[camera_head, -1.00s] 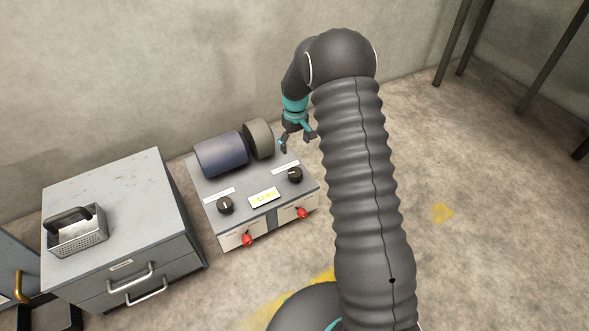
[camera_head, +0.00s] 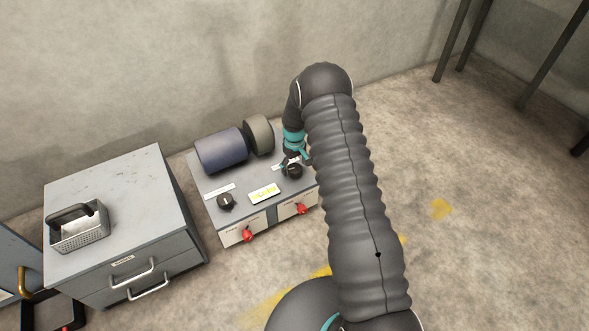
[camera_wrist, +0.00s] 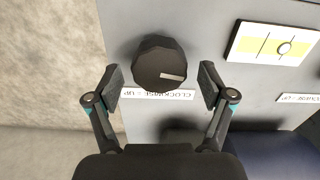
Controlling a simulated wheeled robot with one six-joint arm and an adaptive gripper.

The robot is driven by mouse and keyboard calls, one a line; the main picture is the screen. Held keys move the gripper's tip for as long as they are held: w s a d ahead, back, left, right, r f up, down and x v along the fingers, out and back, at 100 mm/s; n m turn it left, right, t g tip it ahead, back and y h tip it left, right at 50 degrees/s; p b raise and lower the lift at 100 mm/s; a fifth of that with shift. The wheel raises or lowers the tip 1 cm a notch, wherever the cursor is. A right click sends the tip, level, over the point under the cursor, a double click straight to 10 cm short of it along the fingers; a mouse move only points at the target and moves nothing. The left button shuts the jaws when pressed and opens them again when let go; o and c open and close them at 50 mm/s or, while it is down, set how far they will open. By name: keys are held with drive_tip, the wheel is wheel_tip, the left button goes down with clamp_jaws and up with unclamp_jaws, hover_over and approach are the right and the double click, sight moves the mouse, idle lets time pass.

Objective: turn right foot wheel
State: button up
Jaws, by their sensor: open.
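The right foot wheel is a black faceted knob (camera_head: 294,171) with a light index mark, on the right of the grey machine's top (camera_head: 235,185). The knob also shows in the wrist view (camera_wrist: 158,60), its mark toward the lower right. My gripper (camera_wrist: 161,74) is open, with one finger on each side of the knob and a gap visible on both sides. In the head view my gripper (camera_head: 291,164) is at the knob and partly hides it. Contact cannot be seen. A label reading "CLOCKWISE - UP" (camera_wrist: 172,95) lies beside the knob.
A second black knob (camera_head: 226,201) is on the machine's left, with a yellow-and-white level panel (camera_head: 264,193) between. A blue roller (camera_head: 222,151) and a grey-green roller (camera_head: 258,135) lie behind. Red knobs (camera_head: 301,209) stick out in front. A grey drawer cabinet (camera_head: 120,190) stands at left.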

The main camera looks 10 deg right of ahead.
drive_tip(key=shift+f, duration=0.95)
drive_tip(key=c, duration=1.2)
drive_tip(key=shift+o, duration=0.2)
drive_tip(key=shift+f+m+b, duration=0.1)
drive_tip(key=shift+m+b, duration=0.2)
drive_tip(key=shift+b, duration=0.05)
